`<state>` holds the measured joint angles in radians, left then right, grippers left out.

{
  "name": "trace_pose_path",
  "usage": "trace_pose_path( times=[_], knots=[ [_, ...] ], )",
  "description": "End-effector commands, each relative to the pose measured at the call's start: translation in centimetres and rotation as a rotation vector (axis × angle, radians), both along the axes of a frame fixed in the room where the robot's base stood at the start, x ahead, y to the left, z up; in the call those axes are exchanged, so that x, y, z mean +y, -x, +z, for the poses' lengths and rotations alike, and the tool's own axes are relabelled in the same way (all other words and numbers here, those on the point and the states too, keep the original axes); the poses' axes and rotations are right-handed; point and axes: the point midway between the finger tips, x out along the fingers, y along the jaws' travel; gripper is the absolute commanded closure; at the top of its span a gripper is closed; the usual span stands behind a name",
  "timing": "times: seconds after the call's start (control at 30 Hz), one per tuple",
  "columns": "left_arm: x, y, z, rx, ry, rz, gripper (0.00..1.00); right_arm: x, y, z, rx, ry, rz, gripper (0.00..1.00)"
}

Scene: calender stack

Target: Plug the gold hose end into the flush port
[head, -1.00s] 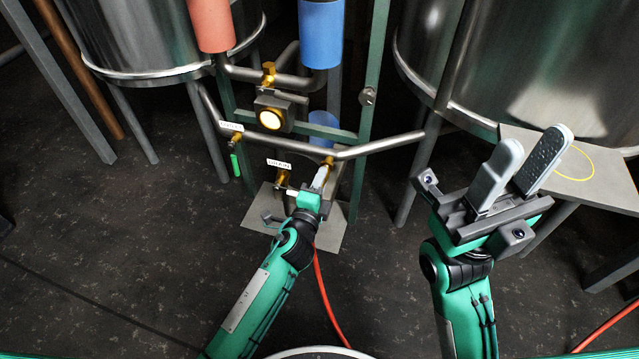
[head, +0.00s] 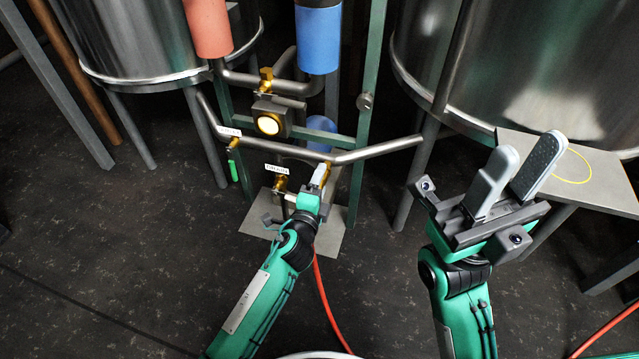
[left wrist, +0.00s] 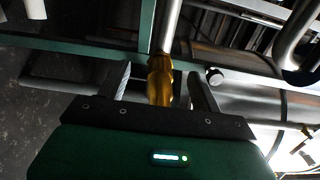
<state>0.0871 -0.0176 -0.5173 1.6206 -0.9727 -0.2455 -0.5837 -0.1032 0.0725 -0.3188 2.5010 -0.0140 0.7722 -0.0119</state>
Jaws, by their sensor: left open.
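My left gripper (head: 321,178) is at the lower pipework of the green frame, its fingers pointing away from me. In the left wrist view my left gripper (left wrist: 160,92) is open, with its fingers apart on either side of a gold fitting (left wrist: 160,80). That fitting meets the end of a grey pipe in line with it. Its near end is hidden behind the gripper body, so I cannot tell whether it is the hose end, the port or both joined. A red hose (head: 325,300) runs down from behind my left wrist. My right gripper (head: 515,180) is open and empty.
Gold fittings sit by the drain label (head: 277,169) and by another label (head: 228,131) with a green piece hanging below it. A round lit gauge (head: 268,124) is above. Steel tanks stand left and right. A grey table (head: 610,190) is beside my right gripper.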

Motion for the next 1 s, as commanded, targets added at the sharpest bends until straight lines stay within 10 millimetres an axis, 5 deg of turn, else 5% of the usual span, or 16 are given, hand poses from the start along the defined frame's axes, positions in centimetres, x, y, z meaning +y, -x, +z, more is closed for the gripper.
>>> trace_pose_path(
  times=[0.47, 1.0],
  knots=[
    [0.1, 0.2, 0.0, 0.0, 0.0, 0.0, 0.35, 0.0, 0.1, 0.3, -0.013, 0.0, 0.0, 0.64],
    [1.2, 3.7, 0.0, 0.001, 0.0, 0.0, 0.35, 0.0, 0.1, 0.8, -0.009, 0.0, 0.0, 0.64]
  ],
)
